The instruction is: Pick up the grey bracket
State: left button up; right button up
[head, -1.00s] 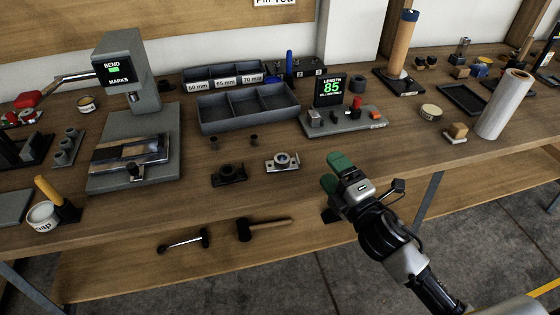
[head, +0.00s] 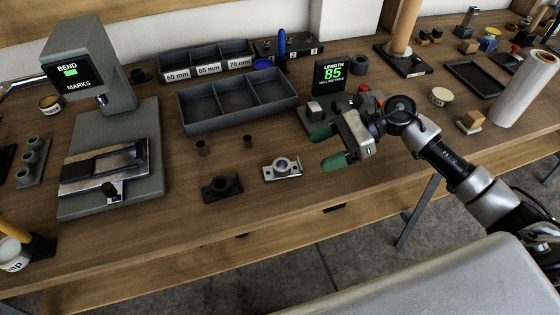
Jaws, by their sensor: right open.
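The grey bracket (head: 283,169) lies flat on the wooden bench (head: 230,215), a light metal plate with a raised round collar. A similar black bracket (head: 222,187) lies just left of it and a little nearer the front edge. My right gripper (head: 322,147) comes in from the right, its two green-tipped fingers spread and pointing left. It is empty, a short way right of the grey bracket and apart from it, and seems a little above the bench. My left gripper is not in view.
A divided grey tray (head: 240,103) stands behind the brackets. The length gauge (head: 331,78) stands behind my right gripper. A bend press (head: 110,150) stands to the left. Two small dark cylinders stand between tray and brackets. The bench in front of the brackets is clear.

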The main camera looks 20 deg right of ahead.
aim_at(276, 166)
jog(key=x, duration=0.2)
jog(key=shift+a, duration=0.5)
jog(key=shift+a+f, duration=0.1)
jog(key=shift+a, duration=0.25)
jog(key=x, duration=0.1)
jog(key=p+x, duration=0.1)
jog(key=x, duration=0.1)
jog(key=p+x, duration=0.1)
jog(key=x, duration=0.1)
jog(key=shift+w, duration=0.25)
jog(key=shift+a+f, duration=0.1)
jog(key=shift+a, duration=0.1)
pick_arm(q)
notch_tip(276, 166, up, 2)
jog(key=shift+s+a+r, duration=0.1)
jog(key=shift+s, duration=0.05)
pick_arm(e)
jog(key=shift+c, duration=0.4)
jog(key=c, duration=1)
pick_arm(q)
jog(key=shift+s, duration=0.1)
pick_arm(e)
jog(key=shift+r, duration=0.2)
